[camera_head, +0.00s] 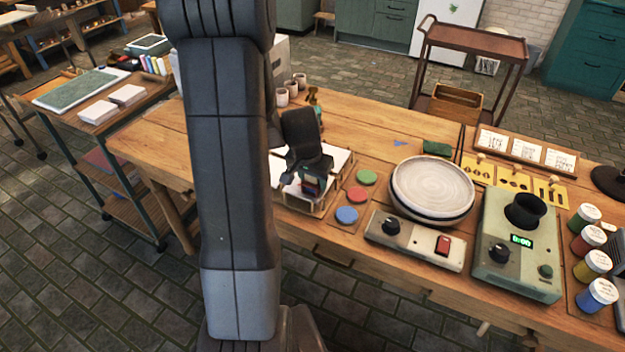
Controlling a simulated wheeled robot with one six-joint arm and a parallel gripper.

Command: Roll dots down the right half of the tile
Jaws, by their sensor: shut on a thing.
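A white tile (339,160) lies in a wooden frame on the table, left of the colour pads. My arm and gripper hide much of its left part and middle. My gripper (309,176) points down over the tile. It is shut on a small roller-like tool (312,187) with reddish and dark parts, low at the tile's near side. I cannot tell whether the tool touches the tile. No dots can be made out on the visible white surface.
Green (366,177), red (357,194) and blue (346,214) round pads lie just right of the frame. A turntable (433,186), a control box (522,245) and several paint jars (592,262) stand further right. Small cups (282,97) stand behind.

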